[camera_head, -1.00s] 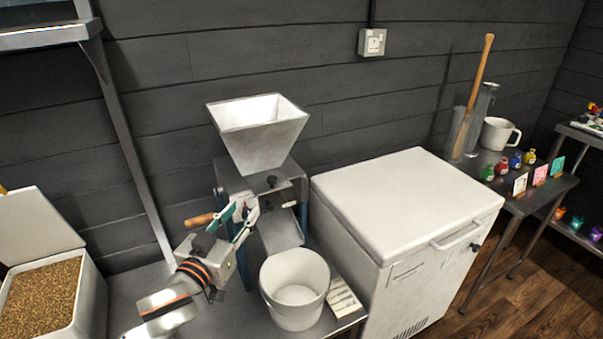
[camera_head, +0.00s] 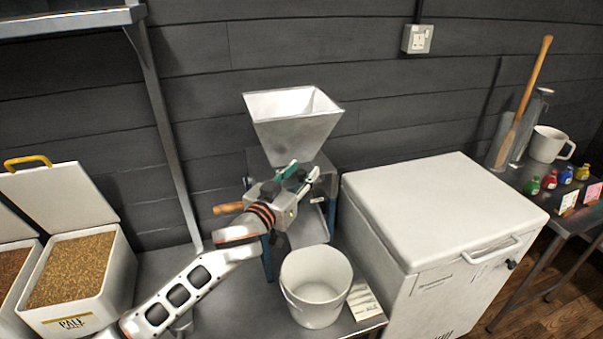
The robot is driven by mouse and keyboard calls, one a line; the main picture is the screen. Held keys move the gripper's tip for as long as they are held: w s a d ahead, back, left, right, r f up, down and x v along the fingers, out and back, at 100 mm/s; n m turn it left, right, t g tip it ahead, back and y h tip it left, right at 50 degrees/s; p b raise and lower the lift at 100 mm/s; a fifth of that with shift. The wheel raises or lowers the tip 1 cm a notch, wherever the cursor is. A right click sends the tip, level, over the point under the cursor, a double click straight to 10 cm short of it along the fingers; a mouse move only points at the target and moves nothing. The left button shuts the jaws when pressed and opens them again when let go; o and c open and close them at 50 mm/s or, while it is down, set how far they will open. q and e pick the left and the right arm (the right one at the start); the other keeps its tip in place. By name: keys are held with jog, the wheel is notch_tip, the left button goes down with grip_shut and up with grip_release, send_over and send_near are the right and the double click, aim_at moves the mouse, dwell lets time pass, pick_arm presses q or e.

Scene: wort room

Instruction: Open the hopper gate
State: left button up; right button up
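The grain mill carries a white, flared, square hopper (camera_head: 292,122), which looks empty inside. Its gate is under the hopper and is mostly hidden behind my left gripper, so I cannot tell how far it is open. My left gripper (camera_head: 303,168) is directly below the hopper at the front of the mill. Its two fingers, with teal and white parts, are apart. Something dark shows between them, but I cannot tell whether they touch the gate knob. My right gripper is not in view.
A white bucket (camera_head: 316,288) stands below the mill's chute. The wooden crank handle (camera_head: 228,208) sticks out left, close to my gripper. A white chest (camera_head: 445,212) stands right of the mill. An open grain bin (camera_head: 92,310) is at left.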

pick_arm(q)
jog(key=shift+w, duration=0.1)
grip_shut()
jog(key=s, duration=0.1)
jog(key=s+d+p, duration=0.1)
jog(key=s+p, duration=0.1)
jog(key=s, duration=0.1)
jog(key=shift+s+d, duration=0.1)
jog(key=shift+d, duration=0.15)
grip_release()
